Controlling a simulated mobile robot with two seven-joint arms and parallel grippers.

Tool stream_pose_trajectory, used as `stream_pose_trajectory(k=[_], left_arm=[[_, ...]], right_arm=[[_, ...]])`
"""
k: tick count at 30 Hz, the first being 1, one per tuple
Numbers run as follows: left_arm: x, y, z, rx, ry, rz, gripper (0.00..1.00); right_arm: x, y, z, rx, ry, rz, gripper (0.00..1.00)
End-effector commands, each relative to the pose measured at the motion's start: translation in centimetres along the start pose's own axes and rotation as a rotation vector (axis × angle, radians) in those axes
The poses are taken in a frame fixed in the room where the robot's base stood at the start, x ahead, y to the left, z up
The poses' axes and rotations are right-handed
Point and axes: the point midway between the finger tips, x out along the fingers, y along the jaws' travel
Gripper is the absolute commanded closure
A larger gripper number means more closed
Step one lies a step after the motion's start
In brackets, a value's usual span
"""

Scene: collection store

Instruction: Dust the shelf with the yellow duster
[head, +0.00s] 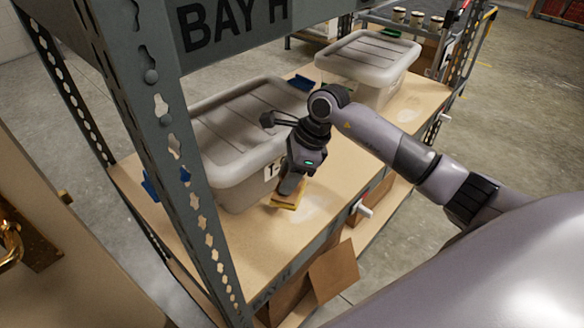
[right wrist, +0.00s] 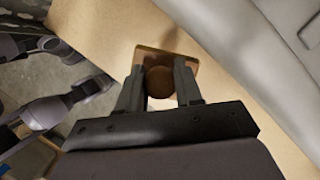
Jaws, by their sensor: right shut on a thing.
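The yellow duster (head: 287,198) rests flat on the wooden shelf (head: 334,190), at the front of the nearer grey bin. My right gripper (head: 292,185) is over the duster, pointing down, with its fingers closed around the duster's handle. In the right wrist view the two fingers (right wrist: 160,85) sit on either side of a round brown knob, with the duster's yellowish base (right wrist: 182,62) below it. A pale dusty patch (head: 322,208) lies on the shelf just right of the duster. Another pale patch (head: 408,118) lies farther along the shelf. My left gripper is not in view.
The nearer lidded bin (head: 235,160) and a farther lidded bin (head: 368,62) stand on the shelf. A grey rack post (head: 180,170) and the beam marked BAY H (head: 235,25) stand near. Cardboard (head: 333,272) shows below. A door with a brass handle (head: 10,242) is at left.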

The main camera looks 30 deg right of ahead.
Motion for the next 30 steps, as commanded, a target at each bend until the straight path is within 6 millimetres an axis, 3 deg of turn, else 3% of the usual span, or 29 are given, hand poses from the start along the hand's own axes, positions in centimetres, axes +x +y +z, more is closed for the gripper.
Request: stream_pose_trajectory(k=[6, 12, 20, 30], left_arm=[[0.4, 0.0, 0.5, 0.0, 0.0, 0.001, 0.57], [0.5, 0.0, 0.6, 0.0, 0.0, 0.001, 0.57], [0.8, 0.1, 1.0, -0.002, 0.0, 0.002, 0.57], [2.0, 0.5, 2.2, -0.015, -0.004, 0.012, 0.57]], right_arm=[[-0.4, -1.9, -0.5, 0.265, 0.0, -0.11, 0.89], [-0.8, -2.7, -0.8, 0.384, 0.0, -0.158, 0.89], [-0.1, -2.9, -1.1, 0.409, 0.001, -0.167, 0.89], [3.0, -2.8, -2.5, 0.408, 0.001, -0.166, 0.89]])
